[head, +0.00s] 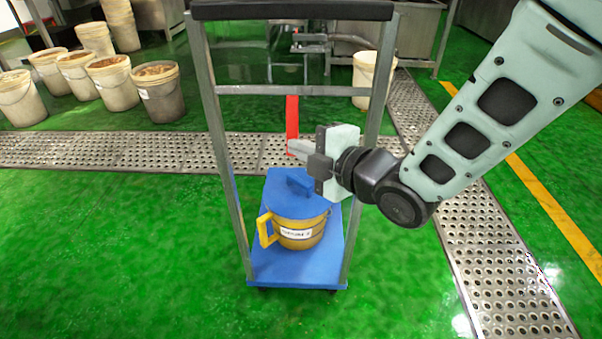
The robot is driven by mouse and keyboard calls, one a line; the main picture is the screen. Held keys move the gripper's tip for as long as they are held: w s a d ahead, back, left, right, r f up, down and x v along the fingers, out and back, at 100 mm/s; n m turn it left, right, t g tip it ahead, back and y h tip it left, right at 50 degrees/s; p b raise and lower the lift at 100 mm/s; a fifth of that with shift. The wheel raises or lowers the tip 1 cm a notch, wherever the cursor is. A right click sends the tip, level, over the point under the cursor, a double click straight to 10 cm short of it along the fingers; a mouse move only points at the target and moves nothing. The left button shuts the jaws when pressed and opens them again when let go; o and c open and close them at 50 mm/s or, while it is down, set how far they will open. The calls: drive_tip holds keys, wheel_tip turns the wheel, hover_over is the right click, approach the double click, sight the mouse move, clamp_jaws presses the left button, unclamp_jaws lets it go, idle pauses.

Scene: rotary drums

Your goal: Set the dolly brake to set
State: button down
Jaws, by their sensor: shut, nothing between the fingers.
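The dolly (262,266) has a blue deck and a tall grey metal frame with a dark top bar (292,10). A red upright lever (292,118), which looks like the dolly brake, stands inside the frame at the far side. My gripper (291,148) is shut and empty, and points left. Its fingertips overlap the lower end of the red lever in the picture; I cannot tell whether they touch it. Any marking of the brake's positions is not visible.
A yellow pot (300,238) with a blue lid, a yellow handle and a label stands on the dolly deck, below my gripper. Several white buckets (110,82) stand at the back left. A perforated metal drain strip (70,150) crosses the green floor, which is clear at the left.

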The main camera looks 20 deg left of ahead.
drive_tip(key=w+b, duration=0.1)
drive_tip(key=b, duration=0.1)
drive_tip(key=w+f+n+t+y+b, duration=0.1)
drive_tip(key=b, duration=0.2)
drive_tip(key=w+n+y+b, duration=0.1)
drive_tip(key=b, duration=0.2)
drive_tip(key=shift+a+f+t, duration=0.3)
drive_tip(key=shift+a+f, duration=0.05)
drive_tip(key=shift+f, duration=0.05)
drive_tip(key=shift+w+r, duration=0.1)
drive_tip(key=shift+r, duration=0.1)
